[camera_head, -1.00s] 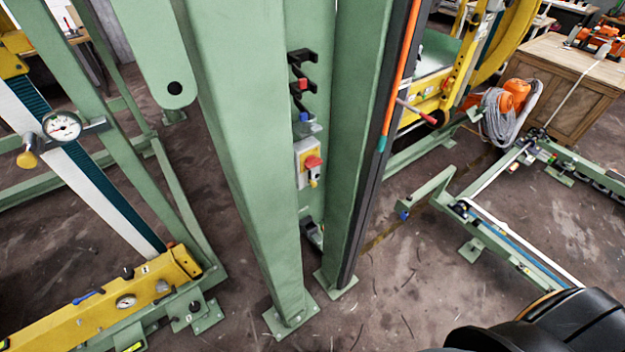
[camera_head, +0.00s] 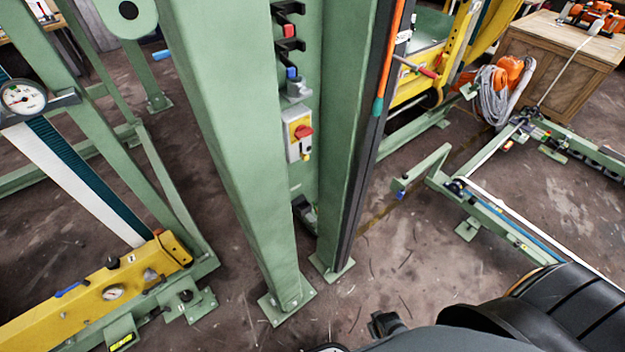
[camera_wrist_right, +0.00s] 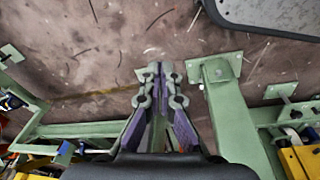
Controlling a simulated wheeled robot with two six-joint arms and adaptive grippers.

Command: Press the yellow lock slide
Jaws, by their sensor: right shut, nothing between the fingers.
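A grey switch box (camera_head: 292,146) with a yellow face and a red handle (camera_head: 303,132) is fixed between two green posts in the head view. A small yellow piece (camera_head: 306,146) shows below the red handle; I take it for the lock slide, though it is too small to tell its form. My right gripper (camera_wrist_right: 158,72) is shut and empty over the floor in the wrist view. A dark part of my right arm shows at the bottom right of the head view, well below and apart from the box. My left gripper is not in view.
Two green posts (camera_head: 222,150) flank the box, with bolted feet on the floor. Black hooks (camera_head: 290,45) sit above it. A low green frame (camera_head: 490,215) stands to the right and a yellow panel (camera_head: 100,295) to the left.

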